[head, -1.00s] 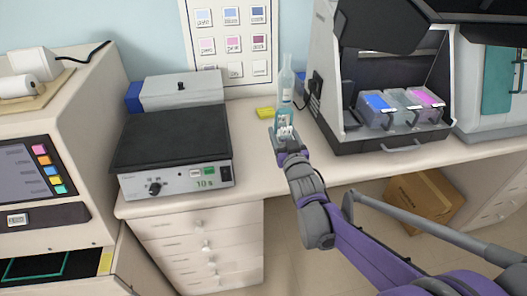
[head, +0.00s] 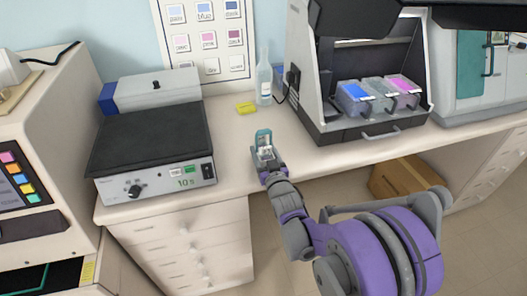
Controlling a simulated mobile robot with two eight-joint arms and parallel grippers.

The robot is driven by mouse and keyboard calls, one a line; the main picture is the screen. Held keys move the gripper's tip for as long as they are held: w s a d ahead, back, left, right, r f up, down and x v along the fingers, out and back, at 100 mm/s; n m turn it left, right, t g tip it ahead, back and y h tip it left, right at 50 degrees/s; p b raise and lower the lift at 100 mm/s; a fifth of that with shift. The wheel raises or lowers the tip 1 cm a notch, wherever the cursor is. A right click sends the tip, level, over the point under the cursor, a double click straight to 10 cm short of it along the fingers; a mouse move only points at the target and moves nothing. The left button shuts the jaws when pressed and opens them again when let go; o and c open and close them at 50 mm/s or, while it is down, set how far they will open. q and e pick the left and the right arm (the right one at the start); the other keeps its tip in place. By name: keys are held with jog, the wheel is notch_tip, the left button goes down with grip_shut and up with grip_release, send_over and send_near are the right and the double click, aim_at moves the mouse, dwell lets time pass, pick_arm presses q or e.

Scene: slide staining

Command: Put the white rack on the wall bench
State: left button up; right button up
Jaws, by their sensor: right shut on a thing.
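My right gripper (head: 264,158) is shut on a small white rack (head: 266,150) with a teal-grey upper part. The rack is small in the head view and partly hidden by the jaws. Both show over the front part of the wall bench (head: 235,140), between the hotplate and the open staining machine. I cannot tell whether the rack touches the bench top. My left gripper is not in view.
A black-topped hotplate (head: 150,145) stands to the left. The open machine (head: 365,127) with several tubs is to the right. Bench top around the rack is clear.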

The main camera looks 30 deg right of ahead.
jog(key=shift+f, duration=0.15)
jog(key=o, duration=1.4)
